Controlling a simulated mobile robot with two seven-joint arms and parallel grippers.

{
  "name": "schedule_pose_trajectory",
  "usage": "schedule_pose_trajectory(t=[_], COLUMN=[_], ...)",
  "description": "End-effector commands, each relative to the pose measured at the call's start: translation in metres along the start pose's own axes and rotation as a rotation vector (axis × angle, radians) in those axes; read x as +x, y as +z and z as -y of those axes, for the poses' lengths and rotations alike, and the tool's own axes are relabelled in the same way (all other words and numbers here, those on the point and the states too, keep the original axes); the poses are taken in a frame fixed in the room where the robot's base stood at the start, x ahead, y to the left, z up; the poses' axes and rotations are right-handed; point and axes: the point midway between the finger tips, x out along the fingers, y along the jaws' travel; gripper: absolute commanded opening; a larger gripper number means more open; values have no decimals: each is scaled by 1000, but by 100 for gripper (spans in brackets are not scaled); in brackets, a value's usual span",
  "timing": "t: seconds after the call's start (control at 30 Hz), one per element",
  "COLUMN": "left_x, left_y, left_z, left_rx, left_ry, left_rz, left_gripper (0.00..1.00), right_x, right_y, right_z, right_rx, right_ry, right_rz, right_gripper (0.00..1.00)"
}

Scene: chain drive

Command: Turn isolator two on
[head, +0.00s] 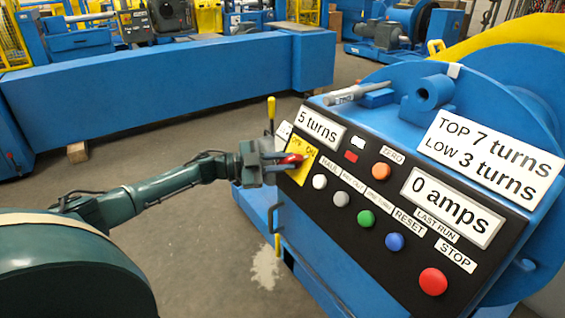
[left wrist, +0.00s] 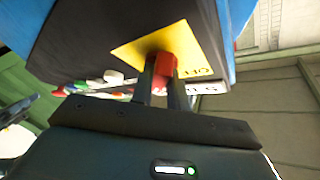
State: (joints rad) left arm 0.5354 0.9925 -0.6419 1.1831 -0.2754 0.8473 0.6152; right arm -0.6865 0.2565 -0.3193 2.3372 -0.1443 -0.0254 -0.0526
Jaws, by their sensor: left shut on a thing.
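A red switch handle (head: 293,158) sits on a yellow plate (head: 301,168) at the left end of the black sloping control panel. The plate bears small lettering; I cannot read a number on it. My left gripper (head: 284,160) reaches it from the left and is shut on the red handle. In the left wrist view the two fingers (left wrist: 164,84) stand on either side of the red handle (left wrist: 167,64), with the yellow plate (left wrist: 140,48) behind it. The fingers hide part of the handle, so its exact angle is hard to tell. My right gripper is not in view.
Displays read "5 turns" (head: 319,129) and "0 amps" (head: 451,206). Near the handle are white (head: 319,181), grey (head: 341,198), green (head: 366,219), blue (head: 394,241), orange (head: 381,169) and red stop (head: 433,281) buttons. A long blue beam (head: 170,88) stands behind my arm.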

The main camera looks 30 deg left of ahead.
Motion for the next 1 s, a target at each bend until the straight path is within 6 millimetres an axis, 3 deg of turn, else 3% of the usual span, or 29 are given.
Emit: schedule_pose_trajectory(t=[0.4, 0.43, 0.7, 1.0], left_x=[1, 1, 0, -4], left_y=[-1, -1, -1, 0], left_z=[0, 0, 0, 0], left_rx=[10, 10, 8, 6], left_ry=[5, 5, 4, 4], left_rz=[-2, -2, -1, 1], left_gripper=[0, 17, 38, 38], right_x=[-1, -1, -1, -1], right_y=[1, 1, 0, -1], right_z=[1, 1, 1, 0], right_rx=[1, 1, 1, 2], right_ry=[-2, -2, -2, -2], right_rz=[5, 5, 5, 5], right_gripper=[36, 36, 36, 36])
